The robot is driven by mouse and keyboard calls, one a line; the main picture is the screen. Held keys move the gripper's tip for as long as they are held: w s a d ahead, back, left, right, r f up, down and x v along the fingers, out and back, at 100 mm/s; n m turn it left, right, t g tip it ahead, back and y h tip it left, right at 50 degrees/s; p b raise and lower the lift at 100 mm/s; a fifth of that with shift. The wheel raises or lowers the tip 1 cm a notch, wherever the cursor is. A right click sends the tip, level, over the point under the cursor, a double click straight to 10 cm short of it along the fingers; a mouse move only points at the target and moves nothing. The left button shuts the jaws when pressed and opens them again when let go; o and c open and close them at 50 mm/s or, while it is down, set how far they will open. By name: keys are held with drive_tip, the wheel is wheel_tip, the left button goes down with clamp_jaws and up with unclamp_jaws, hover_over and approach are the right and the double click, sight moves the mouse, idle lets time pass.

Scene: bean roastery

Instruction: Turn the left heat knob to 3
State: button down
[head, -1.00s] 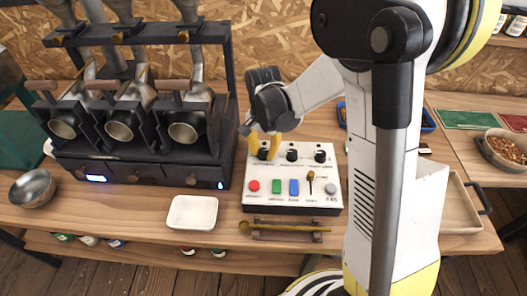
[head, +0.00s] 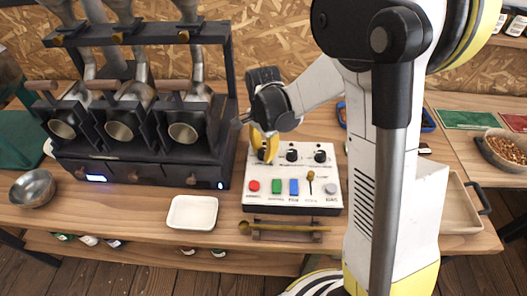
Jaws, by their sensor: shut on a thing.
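The white control box (head: 290,205) stands on the wooden counter, with three black knobs along its back row. The left heat knob is at the back left and is mostly hidden by my gripper (head: 264,156). My gripper's yellow fingers point down and are shut on this knob. I cannot read which number the knob points to. The middle knob (head: 292,155) and the right knob (head: 320,156) stand free beside it.
A red button, green and blue switches and a slider (head: 311,178) sit in front of the knobs. A black roaster (head: 140,172) stands close on the left.

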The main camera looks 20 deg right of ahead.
sight(263, 151)
drive_tip(key=c, duration=1)
unclamp_jaws()
wheel_tip(263, 151, up, 12)
